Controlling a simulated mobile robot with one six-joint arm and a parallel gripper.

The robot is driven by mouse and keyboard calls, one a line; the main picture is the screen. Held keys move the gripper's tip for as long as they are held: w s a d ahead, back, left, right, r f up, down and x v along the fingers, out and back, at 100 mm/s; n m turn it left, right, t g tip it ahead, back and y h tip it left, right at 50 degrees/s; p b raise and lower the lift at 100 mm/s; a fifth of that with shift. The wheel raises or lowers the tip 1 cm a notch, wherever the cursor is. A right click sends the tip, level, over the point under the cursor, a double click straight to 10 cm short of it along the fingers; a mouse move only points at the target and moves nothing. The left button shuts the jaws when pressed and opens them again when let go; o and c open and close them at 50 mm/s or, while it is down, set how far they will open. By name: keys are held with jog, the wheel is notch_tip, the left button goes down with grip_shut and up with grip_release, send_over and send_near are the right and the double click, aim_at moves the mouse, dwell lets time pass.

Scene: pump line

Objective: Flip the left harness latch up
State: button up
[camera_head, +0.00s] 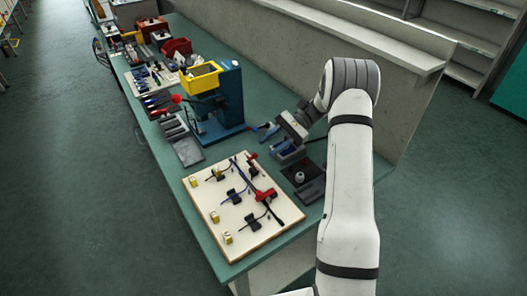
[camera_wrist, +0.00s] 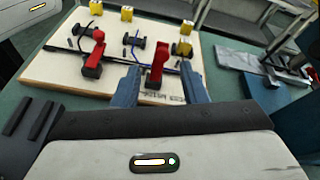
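Two red latches with black bases sit on the cream harness board, along a black cable. In the wrist view one latch (camera_wrist: 98,42) is left of centre and the other (camera_wrist: 157,62) is near the middle. In the head view they are the nearer latch (camera_head: 265,195) and the farther latch (camera_head: 251,158). My gripper (camera_wrist: 160,86) is open and empty. Its blue fingers lie either side of the middle latch in the wrist view; contact cannot be told. In the head view my gripper (camera_head: 275,140) is above the bench, beyond the board. Each latch's exact lever angle is unclear.
The harness board (camera_head: 240,240) also carries black clips, blue wires and yellow blocks (camera_head: 214,216). A blue press with a yellow bin (camera_head: 200,78) stands behind it. A dark fixture (camera_head: 308,188) lies right of the board. A low wall runs along the bench's right side.

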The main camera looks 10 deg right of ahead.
jog(key=shift+v, duration=1.9)
jog(key=s+a+r+n+t+h, duration=0.25)
jog(key=s+r+h, duration=0.3)
jog(key=s, duration=0.45)
jog(key=s+a+r+n+t+h, duration=0.25)
jog(key=s+r+n+h, duration=0.2)
jog(key=s+r, duration=0.35)
jog(key=s+d+f+n+t+h, duration=0.1)
jog(key=s+n+t+h, duration=0.1)
jog(key=s, duration=0.8)
jog(key=shift+s+f+n+t+h, duration=0.4)
jog(key=shift+t+h, duration=0.1)
jog(key=shift+t, duration=0.1)
